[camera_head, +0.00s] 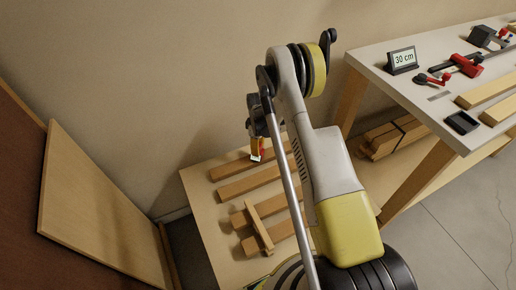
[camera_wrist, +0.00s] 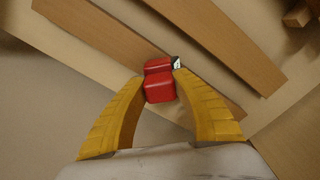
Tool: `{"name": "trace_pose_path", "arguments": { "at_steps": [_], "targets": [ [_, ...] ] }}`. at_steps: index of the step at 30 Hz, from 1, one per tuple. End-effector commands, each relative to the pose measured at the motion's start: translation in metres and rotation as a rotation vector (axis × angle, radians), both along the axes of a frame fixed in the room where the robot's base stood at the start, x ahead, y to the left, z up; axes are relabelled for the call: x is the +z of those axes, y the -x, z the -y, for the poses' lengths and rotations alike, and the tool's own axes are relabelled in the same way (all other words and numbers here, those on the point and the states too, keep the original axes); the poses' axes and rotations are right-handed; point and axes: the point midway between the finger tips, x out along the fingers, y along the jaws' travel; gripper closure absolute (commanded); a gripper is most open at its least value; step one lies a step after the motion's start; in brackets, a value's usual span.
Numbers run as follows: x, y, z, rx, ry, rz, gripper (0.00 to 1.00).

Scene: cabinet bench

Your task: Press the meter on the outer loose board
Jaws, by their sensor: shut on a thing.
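The red meter (camera_wrist: 160,82) is held between the yellow fingers of my gripper (camera_wrist: 160,88); a small pale display shows at its tip. In the head view the meter (camera_head: 257,153) is small, at the end of my arm over the low table. The outer loose board (camera_head: 230,171) is the plank nearest the wall, and in the wrist view this board (camera_wrist: 100,38) runs diagonally behind the meter. The meter's tip overlaps the board in the picture; I cannot tell whether it touches. My arm hides part of the board's right end.
A second loose board (camera_head: 247,183) lies beside it. Two more planks lie under a crosspiece (camera_head: 259,228). A white workbench (camera_head: 430,75) at right carries a "30 cm" display (camera_head: 402,60), red clamps (camera_head: 465,65) and a black tray (camera_head: 462,123). A panel (camera_head: 95,205) leans at left.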

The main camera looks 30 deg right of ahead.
Motion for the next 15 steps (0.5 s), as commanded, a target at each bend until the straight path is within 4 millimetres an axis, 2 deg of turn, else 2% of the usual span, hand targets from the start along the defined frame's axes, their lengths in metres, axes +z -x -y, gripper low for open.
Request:
{"name": "trace_pose_path", "arguments": {
  "at_steps": [5,15],
  "targets": [
    [0.005,0.0,0.0,0.0,-0.001,-0.001,1.0],
    [0.034,0.0,0.0,0.0,0.0,0.0,1.0]
  ]
}}
